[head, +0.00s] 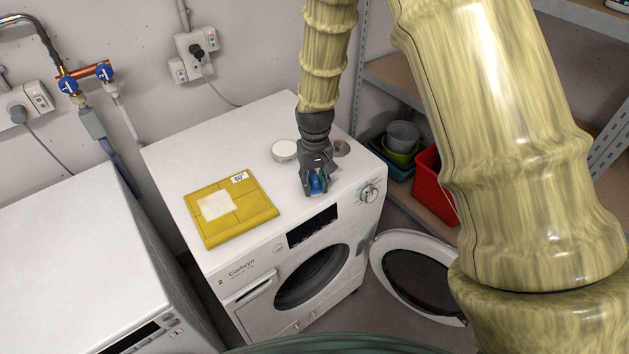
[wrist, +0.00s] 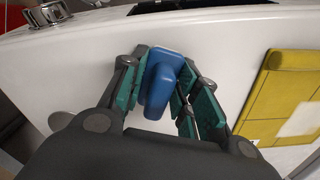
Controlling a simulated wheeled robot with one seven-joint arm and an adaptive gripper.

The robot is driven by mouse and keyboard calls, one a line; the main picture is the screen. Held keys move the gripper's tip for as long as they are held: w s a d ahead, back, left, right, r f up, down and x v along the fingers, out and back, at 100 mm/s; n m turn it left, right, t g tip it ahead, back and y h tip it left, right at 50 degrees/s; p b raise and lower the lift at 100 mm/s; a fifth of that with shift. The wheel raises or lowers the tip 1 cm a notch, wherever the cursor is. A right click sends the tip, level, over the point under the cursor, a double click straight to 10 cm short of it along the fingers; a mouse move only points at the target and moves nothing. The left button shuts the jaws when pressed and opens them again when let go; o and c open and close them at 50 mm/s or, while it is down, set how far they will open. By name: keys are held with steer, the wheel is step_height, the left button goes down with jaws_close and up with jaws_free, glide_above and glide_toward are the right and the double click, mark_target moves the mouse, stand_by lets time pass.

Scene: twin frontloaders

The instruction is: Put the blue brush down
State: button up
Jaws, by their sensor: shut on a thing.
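My gripper (head: 317,186) is over the front right part of the white washing machine's top (head: 240,150). It is shut on the blue brush (head: 316,184), which shows as a small blue shape between the fingers. In the wrist view, the blue brush (wrist: 162,82) sits between the green-padded fingers of my gripper (wrist: 165,95). The fingers hide part of the brush. I cannot tell whether the brush touches the machine's top.
A yellow mat (head: 260,208) with a white patch lies left of my gripper. A white round lid or dish (head: 284,151) and a small round grey thing (head: 341,148) stand behind it. The machine's round door (head: 415,275) hangs open at the front right.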

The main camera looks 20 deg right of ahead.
mark_target(315, 177)
steer(key=o, duration=1.1)
steer(key=shift+o, duration=0.2)
step_height(315, 177, up, 12)
steer(key=b, duration=0.2)
